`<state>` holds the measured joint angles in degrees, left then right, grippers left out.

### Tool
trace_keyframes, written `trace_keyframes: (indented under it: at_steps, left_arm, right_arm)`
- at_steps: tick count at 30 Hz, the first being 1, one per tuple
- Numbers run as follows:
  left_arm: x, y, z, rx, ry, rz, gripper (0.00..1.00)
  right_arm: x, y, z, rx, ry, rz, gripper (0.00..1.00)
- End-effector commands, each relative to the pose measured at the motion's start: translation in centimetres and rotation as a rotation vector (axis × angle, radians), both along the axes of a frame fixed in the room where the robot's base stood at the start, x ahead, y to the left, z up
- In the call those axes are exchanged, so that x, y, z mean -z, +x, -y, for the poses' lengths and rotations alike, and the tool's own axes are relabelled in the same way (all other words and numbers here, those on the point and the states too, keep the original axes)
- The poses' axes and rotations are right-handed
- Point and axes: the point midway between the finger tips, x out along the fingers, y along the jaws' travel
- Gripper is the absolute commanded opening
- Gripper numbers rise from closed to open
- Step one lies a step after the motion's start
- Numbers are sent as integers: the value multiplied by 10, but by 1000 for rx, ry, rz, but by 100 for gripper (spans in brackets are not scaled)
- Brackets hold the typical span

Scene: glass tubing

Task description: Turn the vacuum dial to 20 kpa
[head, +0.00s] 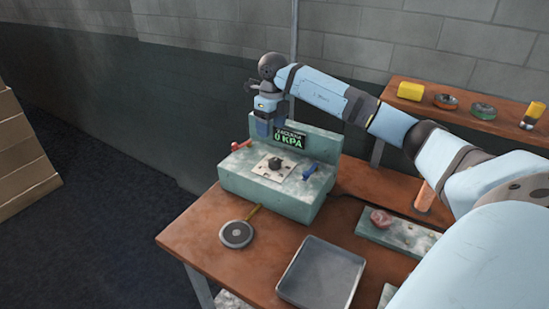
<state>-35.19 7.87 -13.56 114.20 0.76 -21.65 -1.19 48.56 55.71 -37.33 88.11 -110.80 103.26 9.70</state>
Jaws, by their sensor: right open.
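The vacuum dial (275,163) is a small dark knob on a pale square plate, on top of a green console (265,195). A display (288,138) on the console's raised back reads "VACUUM" and "0 KPA" in green. My right gripper (264,128) is above the console's back left part, in front of the display's left side. It points down, is open and empty, and is apart from the dial. My left gripper is not in view.
A red-handled part (240,146) and a blue part (309,170) flank the dial. A grey tray (321,273) and a round grey disc (236,234) lie on the wooden table (190,238). A shelf (460,103) at the back right holds several small items.

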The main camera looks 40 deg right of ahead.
Motion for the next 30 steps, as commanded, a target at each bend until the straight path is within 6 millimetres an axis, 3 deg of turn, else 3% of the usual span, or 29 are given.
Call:
trace_keyframes:
  at_steps: [5,21,30]
  left_arm:
    - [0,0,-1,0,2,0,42]
    - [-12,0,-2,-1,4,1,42]
    - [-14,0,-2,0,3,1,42]
  right_arm:
    - [0,-2,15,23,-52,-12,69]
    - [104,-2,13,21,-46,-12,69]
    - [128,-1,13,21,-47,-10,69]
